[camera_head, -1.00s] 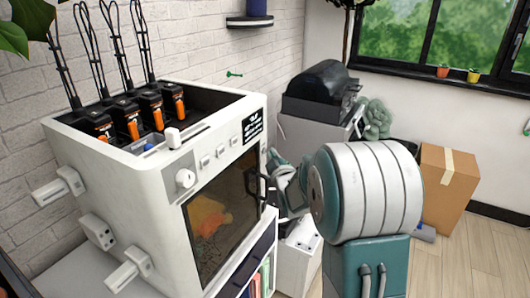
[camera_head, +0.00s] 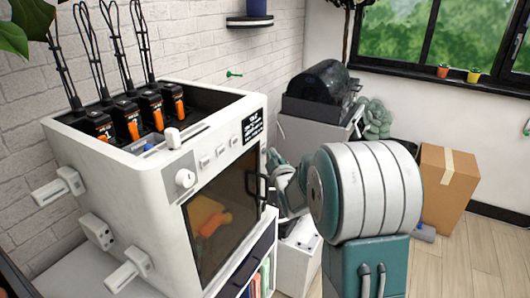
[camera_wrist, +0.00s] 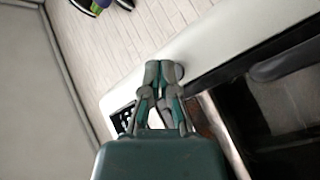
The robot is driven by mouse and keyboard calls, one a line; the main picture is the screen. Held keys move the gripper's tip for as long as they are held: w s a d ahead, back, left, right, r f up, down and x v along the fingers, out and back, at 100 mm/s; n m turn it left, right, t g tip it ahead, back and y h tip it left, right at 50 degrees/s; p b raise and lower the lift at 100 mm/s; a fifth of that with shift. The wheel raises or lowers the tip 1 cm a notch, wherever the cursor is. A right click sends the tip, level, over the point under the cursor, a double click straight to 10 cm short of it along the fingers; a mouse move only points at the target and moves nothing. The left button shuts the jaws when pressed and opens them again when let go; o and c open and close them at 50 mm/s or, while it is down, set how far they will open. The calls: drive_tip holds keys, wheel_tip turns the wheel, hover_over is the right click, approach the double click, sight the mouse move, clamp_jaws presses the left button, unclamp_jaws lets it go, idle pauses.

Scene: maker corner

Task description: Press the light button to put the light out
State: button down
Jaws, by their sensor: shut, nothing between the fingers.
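The white printer cabinet (camera_head: 150,205) stands at the left with a dark glass door (camera_head: 222,215). Its front panel has a knob (camera_head: 185,178), a row of small buttons (camera_head: 220,151) and a lit display (camera_head: 252,127). I cannot read which button is the light button. The chamber behind the door is dark, with an orange object (camera_head: 207,218) dimly visible. My gripper (camera_wrist: 160,68) is shut and empty, its tips over the white panel strip near the display (camera_wrist: 124,118) in the wrist view. I cannot tell whether they touch a button. In the head view my gripper (camera_head: 278,162) is beside the panel's right end.
The door's black handle (camera_head: 263,188) sticks out just below my gripper. Spools or modules with orange parts (camera_head: 131,118) sit in the cabinet's top. A black machine (camera_head: 318,92) stands behind, and a cardboard box (camera_head: 447,190) is on the floor at the right.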

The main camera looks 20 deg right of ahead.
drive_tip(key=shift+w+a+r, duration=0.1)
drive_tip(key=shift+w+a, duration=0.25)
idle(0.5)
drive_tip(key=shift+s+d, duration=0.35)
drive_tip(key=shift+s, duration=0.1)
drive_tip(key=shift+d, duration=0.1)
drive_tip(key=s+d, duration=0.2)
drive_tip(key=s, duration=0.1)
drive_tip(key=s+d, duration=0.1)
drive_tip(key=shift+s+d, duration=0.25)
drive_tip(key=shift+s, duration=0.15)
idle(0.5)
